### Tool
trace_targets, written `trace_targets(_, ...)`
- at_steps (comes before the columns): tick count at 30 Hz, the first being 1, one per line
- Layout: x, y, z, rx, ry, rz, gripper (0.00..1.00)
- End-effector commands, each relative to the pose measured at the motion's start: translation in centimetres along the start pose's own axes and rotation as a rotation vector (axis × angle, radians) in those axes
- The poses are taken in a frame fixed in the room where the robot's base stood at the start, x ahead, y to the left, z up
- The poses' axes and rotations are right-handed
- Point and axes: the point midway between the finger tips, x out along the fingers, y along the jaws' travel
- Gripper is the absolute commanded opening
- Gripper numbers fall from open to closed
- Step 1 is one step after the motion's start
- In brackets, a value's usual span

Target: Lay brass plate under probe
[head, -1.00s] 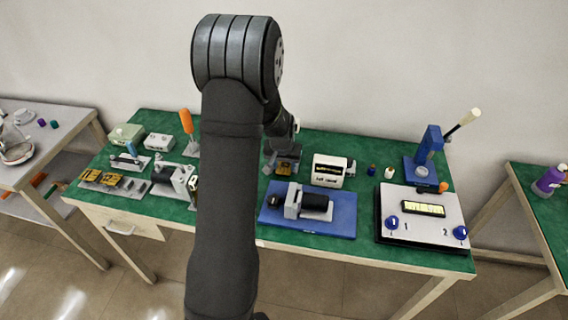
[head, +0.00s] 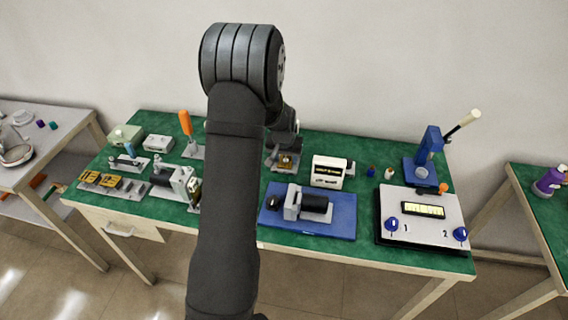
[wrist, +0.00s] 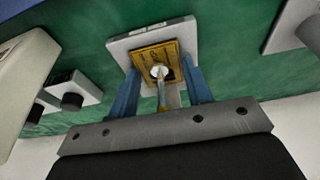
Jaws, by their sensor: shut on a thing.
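The brass plate (wrist: 143,57) is a square yellow piece with dark markings, held between the two blue fingers of my gripper (wrist: 161,70) in the wrist view. It lies over the light grey base (wrist: 118,45) of a small stand; whether it rests on the base or is just above it, I cannot tell. A slim shaft with a round pale end (wrist: 159,71) shows over the plate's middle and looks like the probe. In the head view, the plate (head: 288,161) is small beneath my gripper (head: 285,153), and my arm hides part of the bench.
A white meter box (head: 328,172) stands just right of the stand. A blue board with a motor-like part (head: 335,222) lies in front. A blue press (head: 428,155) and a control panel (head: 440,232) are farther right. Several fixtures stand left of my arm.

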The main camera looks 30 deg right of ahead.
Motion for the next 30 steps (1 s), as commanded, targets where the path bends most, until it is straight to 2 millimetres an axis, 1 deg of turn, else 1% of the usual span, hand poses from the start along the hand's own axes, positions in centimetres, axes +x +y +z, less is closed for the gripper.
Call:
trace_targets(6, 0.4, 0.0, -0.7, 0.000, -0.006, 0.000, 0.20)
trace_targets(15, 0.2, -0.1, -0.9, 0.000, 0.000, 0.000, 0.20)
trace_targets(20, -0.1, -0.1, -0.5, 0.000, 0.002, 0.000, 0.20)
trace_targets(25, -0.2, -0.1, 0.5, -0.001, -0.002, 0.000, 0.20)
trace_targets(30, -0.2, -0.1, 0.7, -0.001, -0.005, 0.000, 0.20)
